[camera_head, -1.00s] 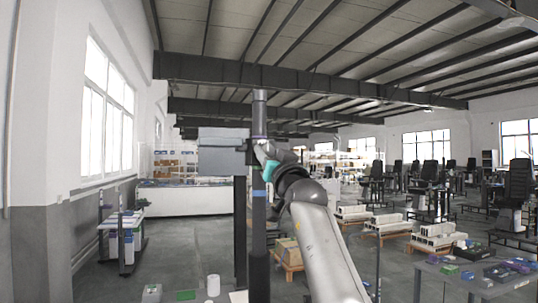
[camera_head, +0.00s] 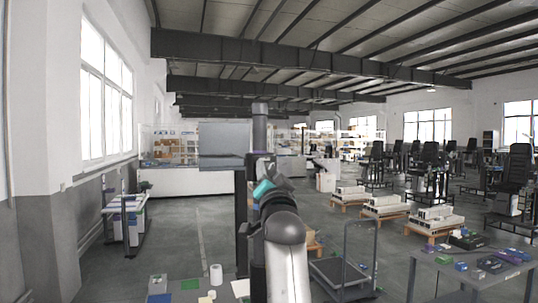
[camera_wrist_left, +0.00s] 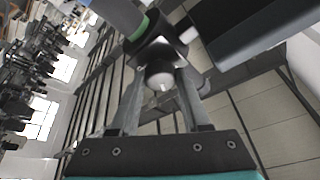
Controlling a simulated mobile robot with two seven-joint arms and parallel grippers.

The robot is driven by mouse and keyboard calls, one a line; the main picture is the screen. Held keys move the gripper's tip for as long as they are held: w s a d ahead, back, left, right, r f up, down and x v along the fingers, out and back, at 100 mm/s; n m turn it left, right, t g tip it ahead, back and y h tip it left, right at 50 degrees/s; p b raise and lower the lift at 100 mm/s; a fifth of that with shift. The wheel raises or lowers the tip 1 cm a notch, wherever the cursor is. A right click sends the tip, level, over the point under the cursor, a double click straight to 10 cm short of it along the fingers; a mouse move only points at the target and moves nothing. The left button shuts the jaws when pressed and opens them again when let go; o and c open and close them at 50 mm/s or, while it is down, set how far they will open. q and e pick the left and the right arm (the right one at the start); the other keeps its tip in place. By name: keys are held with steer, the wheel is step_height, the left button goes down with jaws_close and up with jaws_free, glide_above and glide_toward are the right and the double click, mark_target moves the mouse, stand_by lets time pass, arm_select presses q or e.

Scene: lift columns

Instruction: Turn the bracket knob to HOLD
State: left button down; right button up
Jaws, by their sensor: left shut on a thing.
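My left gripper (camera_head: 261,176) is at the dark bracket on the upright column (camera_head: 260,125) in the head view, its teal body just below. In the left wrist view, the black bracket block (camera_wrist_left: 151,47) sits on the column beside a green band (camera_wrist_left: 139,28). A rounded knob with a pale end (camera_wrist_left: 159,76) sticks out of the block between the two fingers of my left gripper (camera_wrist_left: 163,84). The fingers are shut on the knob. I cannot read any mark for HOLD or the knob's setting. My right gripper is out of view.
A grey box-like panel (camera_head: 223,140) stands left of the column top. A table with small items (camera_head: 185,297) is at the bottom. A trolley (camera_head: 345,272) and a grey table (camera_head: 450,273) with coloured parts stand to the right.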

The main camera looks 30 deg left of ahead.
arm_select(q)
steer(key=m+p, duration=0.1)
steer(key=m, duration=0.1)
steer(key=r+m+h+p, duration=0.1)
steer(key=p, duration=0.1)
steer(key=shift+s+a+m+t+h, duration=0.1)
steer(key=shift+s+m+t+h, duration=0.05)
steer(key=shift+m+t+h, duration=0.2)
steer(key=shift+f+m+h+p, duration=0.1)
steer(key=shift+m+h+p, duration=0.35)
steer(key=shift+m, duration=0.7)
steer(key=m+h, duration=0.2)
steer(key=m, duration=0.3)
steer(key=shift+m+g+h, duration=0.5)
steer(key=shift+m+g, duration=0.25)
steer(key=shift+m, duration=1.05)
steer(key=shift+c, duration=1.9)
jaws_free()
steer(key=shift+a, duration=0.1)
steer(key=shift+f, duration=0.1)
steer(key=shift+s, duration=0.1)
